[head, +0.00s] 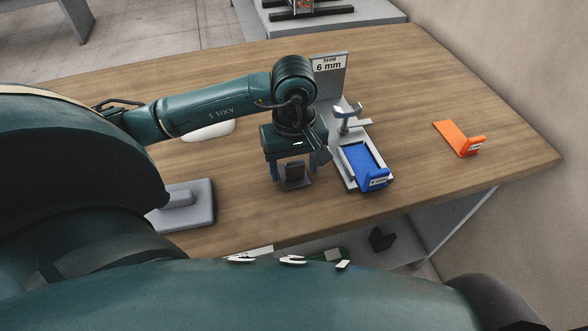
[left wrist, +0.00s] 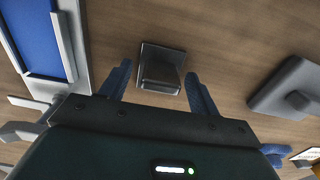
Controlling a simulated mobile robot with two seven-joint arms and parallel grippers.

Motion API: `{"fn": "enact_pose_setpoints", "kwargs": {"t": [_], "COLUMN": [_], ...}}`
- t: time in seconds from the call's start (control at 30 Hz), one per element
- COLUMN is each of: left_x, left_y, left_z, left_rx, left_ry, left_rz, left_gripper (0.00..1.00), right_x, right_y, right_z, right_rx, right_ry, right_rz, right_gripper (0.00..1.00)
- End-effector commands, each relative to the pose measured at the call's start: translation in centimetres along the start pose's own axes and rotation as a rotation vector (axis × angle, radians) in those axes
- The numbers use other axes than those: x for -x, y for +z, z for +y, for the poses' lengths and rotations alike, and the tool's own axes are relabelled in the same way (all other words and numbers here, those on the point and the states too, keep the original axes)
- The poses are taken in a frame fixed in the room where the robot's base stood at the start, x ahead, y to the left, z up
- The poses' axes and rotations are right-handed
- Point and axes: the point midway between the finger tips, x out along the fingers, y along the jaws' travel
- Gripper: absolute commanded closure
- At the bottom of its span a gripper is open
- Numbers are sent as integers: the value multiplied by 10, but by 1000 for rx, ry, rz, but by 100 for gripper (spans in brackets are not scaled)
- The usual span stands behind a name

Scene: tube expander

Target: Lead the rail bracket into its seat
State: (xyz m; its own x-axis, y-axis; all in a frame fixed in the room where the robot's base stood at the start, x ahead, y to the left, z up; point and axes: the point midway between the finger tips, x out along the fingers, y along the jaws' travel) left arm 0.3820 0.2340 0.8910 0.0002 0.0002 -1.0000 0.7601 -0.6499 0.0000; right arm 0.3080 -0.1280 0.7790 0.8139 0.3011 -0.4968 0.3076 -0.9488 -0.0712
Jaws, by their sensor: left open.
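A small dark grey bracket (head: 293,176) stands on the wooden table under my left gripper (head: 292,178). In the left wrist view the dark bracket (left wrist: 161,68) sits between the blue fingertips of my left gripper (left wrist: 158,70), with a gap on both sides. My left gripper is open. To its right is a grey fixture (head: 341,104) with an upright plate, a clamp-like arm (head: 347,114) and a sign reading "6 mm". A blue L-shaped piece (head: 360,160) lies in the fixture's tray. An orange L-shaped piece (head: 457,137) lies apart to the right. No picture names the rail bracket.
A grey block with a raised part (head: 187,205) lies left of the gripper, and also shows in the left wrist view (left wrist: 290,88). A white rounded thing (head: 210,132) is partly hidden behind my left arm. The table between the fixture and orange piece is clear.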

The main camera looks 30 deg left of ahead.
Motion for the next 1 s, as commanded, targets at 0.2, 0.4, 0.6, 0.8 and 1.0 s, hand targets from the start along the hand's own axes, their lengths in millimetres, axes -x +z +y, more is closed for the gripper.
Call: {"fn": "enact_pose_setpoints", "kwargs": {"t": [0.2,0.4,0.6,0.8,1.0], "left_x": [0,1,1,1,10], "left_y": [0,0,0,0,-1], "left_z": [0,0,0,0,1], "left_rx": [0,0,0,0,1], "left_ry": [0,0,0,1,3], "left_rz": [0,0,0,0,3], "left_gripper": [51,68,84,90,90], "right_x": [0,0,0,0,-1], "right_y": [1,2,1,1,1], "right_z": [1,2,2,2,1], "right_rx": [6,14,14,14,8], "right_ry": [-1,-2,-3,-3,-3], "right_rz": [-2,-3,-3,-2,-1], "right_gripper": [64,64,64,64,64]}}
